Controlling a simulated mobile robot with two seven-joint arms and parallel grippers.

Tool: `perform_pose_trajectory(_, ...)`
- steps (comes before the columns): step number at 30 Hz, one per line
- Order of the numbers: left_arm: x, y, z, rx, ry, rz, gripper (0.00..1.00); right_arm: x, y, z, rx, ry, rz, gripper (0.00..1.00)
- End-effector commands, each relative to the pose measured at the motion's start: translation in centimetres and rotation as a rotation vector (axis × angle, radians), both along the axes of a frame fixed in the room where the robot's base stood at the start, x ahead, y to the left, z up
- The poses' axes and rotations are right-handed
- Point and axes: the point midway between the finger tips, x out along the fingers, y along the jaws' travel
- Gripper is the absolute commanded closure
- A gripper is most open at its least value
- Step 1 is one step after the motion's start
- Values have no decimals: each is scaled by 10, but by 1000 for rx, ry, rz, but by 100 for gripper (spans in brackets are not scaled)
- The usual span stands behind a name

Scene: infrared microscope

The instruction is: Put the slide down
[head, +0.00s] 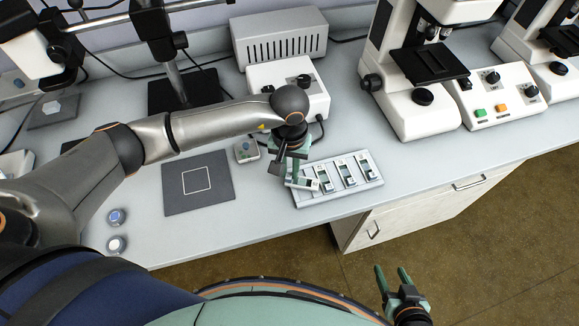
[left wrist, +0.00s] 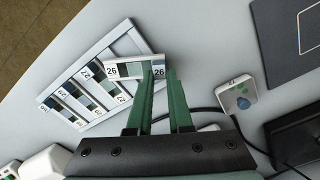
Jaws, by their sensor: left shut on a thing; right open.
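My left gripper (head: 292,178) is shut on a slide (head: 303,184) near its one end. The slide is over the left end of a pale slide tray (head: 345,200), which also shows in the left wrist view (left wrist: 84,57). Several other slides (head: 348,174) lie in the tray's slots. I cannot tell whether the held slide touches the tray. My right gripper (head: 391,270) is open and empty, in front of the bench.
A dark mat with a white square outline (head: 170,200) lies left of the tray. A small box with a blue knob (head: 246,151) stands between them. A white control box (head: 290,78) is behind the gripper. Microscopes (head: 430,65) stand to the right.

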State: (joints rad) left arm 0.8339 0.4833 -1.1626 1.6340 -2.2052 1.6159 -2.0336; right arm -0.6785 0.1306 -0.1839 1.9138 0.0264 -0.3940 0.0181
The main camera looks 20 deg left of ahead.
Motion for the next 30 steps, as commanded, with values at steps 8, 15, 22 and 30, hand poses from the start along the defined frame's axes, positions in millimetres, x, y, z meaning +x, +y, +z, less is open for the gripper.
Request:
perform_pose_trajectory(8, 0, 0, -3, 0, 0, 0, 64, 0, 0, -4, 0, 0, 0, 42)
perform_pose_trajectory(15, 0, 0, -3, 0, 0, 0, 52, 0, 0, -3, -1, 0, 1, 42)
perform_pose_trajectory(22, 0, 0, 4, 0, 1, 0, 52, 0, 0, 4, -1, 0, 1, 42)
perform_pose_trajectory(30, 1, 0, 54, 1, -7, -2, 52, 0, 0, -4, -1, -1, 1, 42)
